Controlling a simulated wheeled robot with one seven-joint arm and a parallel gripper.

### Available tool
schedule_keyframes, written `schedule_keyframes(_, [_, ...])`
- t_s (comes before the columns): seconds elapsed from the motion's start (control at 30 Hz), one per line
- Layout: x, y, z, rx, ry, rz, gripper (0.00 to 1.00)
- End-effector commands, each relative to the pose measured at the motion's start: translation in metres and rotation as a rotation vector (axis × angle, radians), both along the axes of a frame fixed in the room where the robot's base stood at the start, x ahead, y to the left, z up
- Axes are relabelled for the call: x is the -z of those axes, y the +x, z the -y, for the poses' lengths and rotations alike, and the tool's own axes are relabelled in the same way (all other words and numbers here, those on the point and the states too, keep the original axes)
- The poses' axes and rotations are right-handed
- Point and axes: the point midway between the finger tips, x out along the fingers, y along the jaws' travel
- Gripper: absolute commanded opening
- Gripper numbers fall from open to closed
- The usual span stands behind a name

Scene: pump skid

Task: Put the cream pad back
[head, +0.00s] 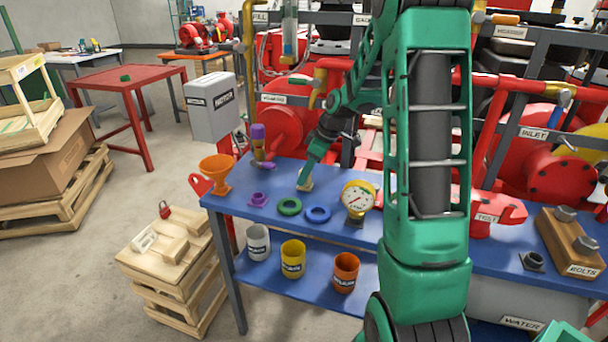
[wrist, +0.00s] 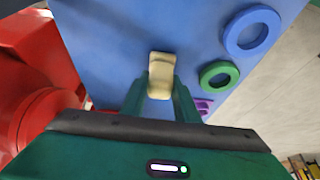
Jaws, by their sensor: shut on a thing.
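The cream pad (wrist: 160,75) is a small pale block between my gripper's fingertips in the wrist view. It also shows at the blue bench top in the head view (head: 305,186), small and partly covered by the fingers. My gripper (head: 306,180) points down at the bench top, behind the green ring, and is shut on the pad. It also shows in the wrist view (wrist: 160,92). I cannot tell whether the pad touches the bench.
On the blue bench (head: 240,202) are a green ring (head: 289,206), a blue ring (head: 318,214), a purple flanged part (head: 259,199), a gauge (head: 357,197) and an orange funnel (head: 216,172). Red pump pipework (head: 278,128) stands behind. My arm hides part of the bench.

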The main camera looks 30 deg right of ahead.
Motion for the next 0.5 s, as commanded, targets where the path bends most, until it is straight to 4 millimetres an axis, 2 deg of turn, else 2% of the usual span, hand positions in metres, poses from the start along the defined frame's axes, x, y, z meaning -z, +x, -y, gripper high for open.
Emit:
schedule_keyframes(0.3, [0.0020, 0.0003, -0.0004, -0.001, 0.000, 0.002, 0.07])
schedule_keyframes(0.33, [0.0019, 0.0003, -0.0004, -0.001, 0.000, 0.002, 0.32])
schedule_keyframes(0.4, [0.0016, 0.0004, -0.0003, -0.001, 0.000, 0.002, 0.46])
schedule_keyframes(0.5, [0.0016, 0.0004, -0.0004, -0.001, 0.000, 0.002, 0.46])
